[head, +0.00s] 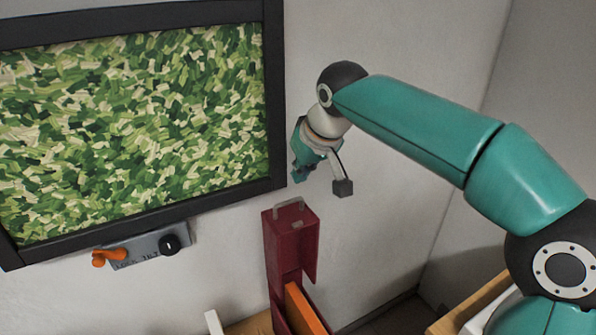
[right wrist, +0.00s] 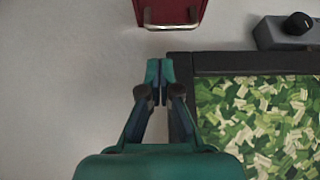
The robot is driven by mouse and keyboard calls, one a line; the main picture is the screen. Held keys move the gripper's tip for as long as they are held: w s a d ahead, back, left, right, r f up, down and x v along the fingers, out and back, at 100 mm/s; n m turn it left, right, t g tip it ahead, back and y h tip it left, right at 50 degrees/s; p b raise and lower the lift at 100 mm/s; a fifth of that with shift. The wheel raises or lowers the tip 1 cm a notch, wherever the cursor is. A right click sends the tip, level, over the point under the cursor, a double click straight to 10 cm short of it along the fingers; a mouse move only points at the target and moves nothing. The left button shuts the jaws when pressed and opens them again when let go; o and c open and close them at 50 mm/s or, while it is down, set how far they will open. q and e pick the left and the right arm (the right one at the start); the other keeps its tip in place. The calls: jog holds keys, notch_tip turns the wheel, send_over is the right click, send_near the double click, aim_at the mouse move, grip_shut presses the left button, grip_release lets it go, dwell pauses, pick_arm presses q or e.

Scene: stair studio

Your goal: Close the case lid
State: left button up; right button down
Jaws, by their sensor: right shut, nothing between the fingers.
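The case (head: 283,250) is dark red and stands against the wall in the lower middle of the head view. An upright dark red panel, seemingly its raised lid, has a metal handle (head: 288,204) on its top edge. An orange piece (head: 305,310) shows inside below. The case's lower part is cut off by the frame. In the right wrist view, the red panel (right wrist: 168,12) and its handle lie at the top edge, beyond the fingertips. My right gripper (head: 298,176) hangs above the case, apart from it. Its fingertips (right wrist: 159,70) are together and empty.
A black-framed green picture (head: 140,120) hangs on the wall left of my right gripper. Below it is a grey panel (head: 145,250) with an orange lever (head: 108,257) and a black knob (head: 169,245). A wooden surface (head: 465,300) shows at lower right.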

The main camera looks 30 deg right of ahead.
send_over(296, 208)
notch_tip(296, 208, down, 7)
jog(key=shift+r, duration=0.2)
